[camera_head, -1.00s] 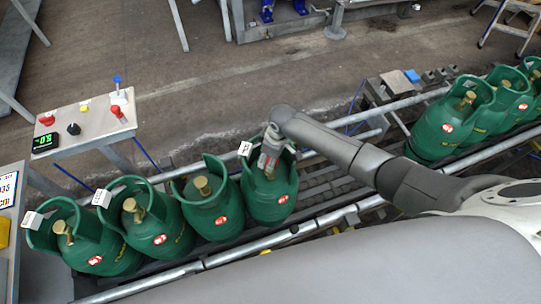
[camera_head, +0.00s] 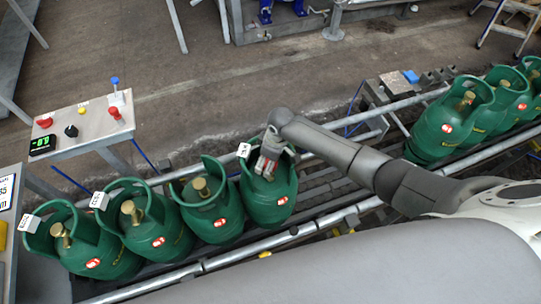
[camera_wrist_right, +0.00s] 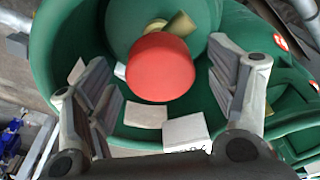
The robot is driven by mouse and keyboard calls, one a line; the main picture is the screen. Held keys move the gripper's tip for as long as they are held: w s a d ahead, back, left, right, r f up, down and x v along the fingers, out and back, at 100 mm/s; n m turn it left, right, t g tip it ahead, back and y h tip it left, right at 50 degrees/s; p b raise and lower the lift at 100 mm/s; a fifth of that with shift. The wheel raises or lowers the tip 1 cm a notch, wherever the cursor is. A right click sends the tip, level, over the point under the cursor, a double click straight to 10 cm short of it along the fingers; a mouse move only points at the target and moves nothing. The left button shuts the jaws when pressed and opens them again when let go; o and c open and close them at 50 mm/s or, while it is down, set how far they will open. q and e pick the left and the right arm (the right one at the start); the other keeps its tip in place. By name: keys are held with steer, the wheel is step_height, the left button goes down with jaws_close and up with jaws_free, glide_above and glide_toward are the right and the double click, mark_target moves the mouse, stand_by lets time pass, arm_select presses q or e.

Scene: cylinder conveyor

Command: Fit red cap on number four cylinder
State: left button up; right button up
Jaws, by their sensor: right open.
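My right gripper (camera_head: 266,163) is inside the collar of the green cylinder (camera_head: 269,206) that stands fourth from the left in the near row. In the right wrist view, my gripper (camera_wrist_right: 161,60) is open, with its fingers spread on either side of the red cap (camera_wrist_right: 160,68) and clear gaps to it. The cap sits at the brass valve (camera_wrist_right: 181,26), which sticks out behind it; I cannot tell how far the cap is seated. White tags (camera_wrist_right: 185,130) show inside the collar. My left gripper is out of view.
Three more green cylinders (camera_head: 214,216) stand left on the roller conveyor, close beside this one. Several others (camera_head: 446,129) stand at the right end. A control panel (camera_head: 82,125) with buttons is at left. The rollers (camera_head: 335,183) right of the fourth cylinder are empty.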

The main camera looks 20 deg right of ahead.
step_height(320, 180, up, 12)
steer(key=s+d, duration=0.1)
steer(key=shift+d, duration=0.15)
stand_by(0.3)
steer(key=shift+s+f, duration=0.15)
